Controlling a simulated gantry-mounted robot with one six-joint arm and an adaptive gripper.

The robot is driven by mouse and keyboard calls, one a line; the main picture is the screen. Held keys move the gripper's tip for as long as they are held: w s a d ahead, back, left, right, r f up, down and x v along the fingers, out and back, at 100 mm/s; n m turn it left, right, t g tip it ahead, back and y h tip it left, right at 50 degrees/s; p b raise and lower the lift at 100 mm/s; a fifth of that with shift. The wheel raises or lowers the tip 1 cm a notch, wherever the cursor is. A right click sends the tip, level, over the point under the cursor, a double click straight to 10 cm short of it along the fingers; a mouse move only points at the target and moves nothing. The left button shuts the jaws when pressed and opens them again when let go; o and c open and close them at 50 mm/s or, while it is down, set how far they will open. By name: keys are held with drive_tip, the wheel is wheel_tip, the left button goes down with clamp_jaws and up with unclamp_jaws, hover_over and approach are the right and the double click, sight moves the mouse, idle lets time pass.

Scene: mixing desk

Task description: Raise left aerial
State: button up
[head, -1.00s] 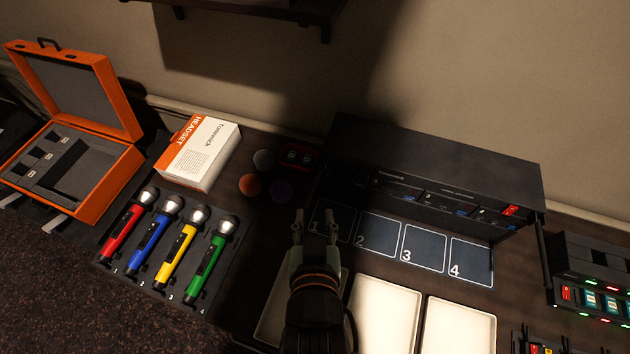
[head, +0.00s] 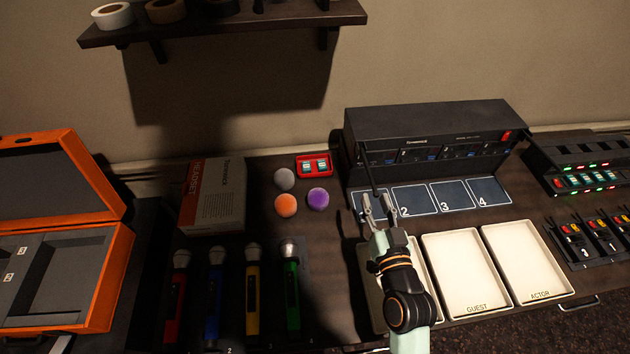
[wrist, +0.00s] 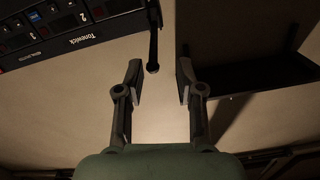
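The black receiver unit (head: 430,125) stands at the back of the desk against the wall. Its left aerial (head: 368,168) is a thin dark rod pointing down at the unit's front left corner. In the wrist view the aerial (wrist: 153,45) comes down from the top, its rounded tip just beyond my fingertips and between their lines. My gripper (head: 375,203) is open and empty, just in front of the aerial and over the square marked 1. The wrist view shows its two fingers (wrist: 160,80) apart with nothing between them. Touching cannot be seen.
Numbered squares (head: 452,196) lie before the unit, with pale trays (head: 465,275) nearer. Left are coloured foam balls (head: 286,205), a small red tray (head: 314,158), a headset box (head: 213,195) and several microphones (head: 253,290). A shelf (head: 230,35) hangs above left.

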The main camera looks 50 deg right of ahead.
sight(370, 174)
drive_tip(key=x, duration=0.5)
drive_tip(key=b+x, duration=0.1)
drive_tip(key=x, duration=0.2)
drive_tip(key=shift+d, duration=0.55)
drive_tip(key=shift+s, duration=0.1)
clamp_jaws()
